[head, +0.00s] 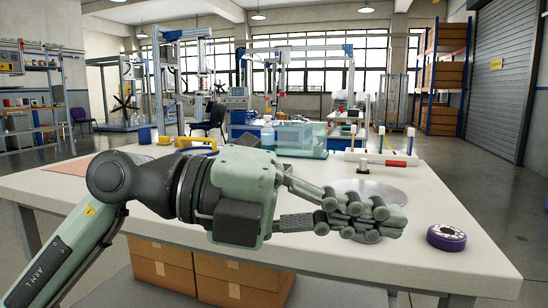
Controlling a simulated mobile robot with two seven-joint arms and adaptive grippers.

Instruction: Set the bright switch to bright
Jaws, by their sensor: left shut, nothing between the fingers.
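My left gripper (372,217) is in the head view, its arm coming in from the left. It reaches right over the white table (455,265) and its fingers are shut with nothing between them. The fingers overlap a round, greyish flat disc (385,194) on the table; I cannot tell whether they touch it. I cannot make out a switch marked bright; it may be hidden or too small to see. My right gripper is not in view.
A purple roll (446,237) lies right of my fingers. A small dark-topped piece (363,166) stands behind the disc. A clear teal box (300,139) and a yellow-handled item (197,143) are farther back. Cardboard boxes (240,279) are under the table.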

